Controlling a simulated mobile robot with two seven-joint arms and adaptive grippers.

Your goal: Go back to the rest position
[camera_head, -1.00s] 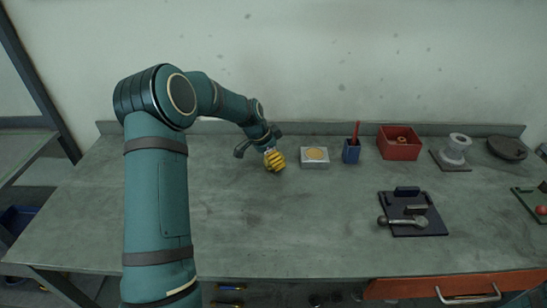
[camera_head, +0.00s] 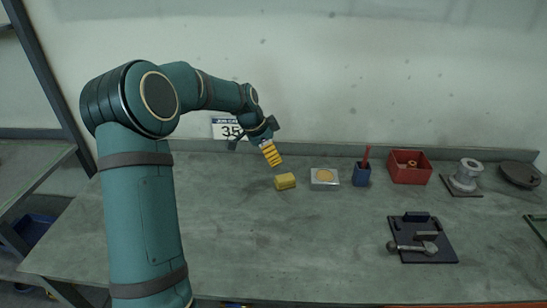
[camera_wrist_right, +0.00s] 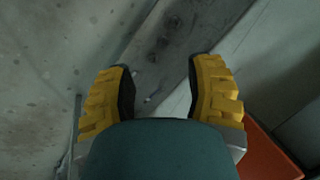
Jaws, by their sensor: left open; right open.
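My left gripper (camera_head: 272,154) has yellow ridged fingers and is raised above the back of the workbench, in front of the wall. It is open and holds nothing. A small yellow block (camera_head: 285,181) lies on the bench just below it, apart from the fingers. My right gripper (camera_wrist_right: 160,88) shows only in the right wrist view. Its two yellow fingers are spread apart with nothing between them.
The grey bench (camera_head: 240,250) is clear in front. Along its back stand a silver box with a round tan top (camera_head: 324,178), a blue cup (camera_head: 361,174), a red bin (camera_head: 409,167) and a grey spool-shaped part (camera_head: 466,174). A dark plate with a lever (camera_head: 424,240) lies front right.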

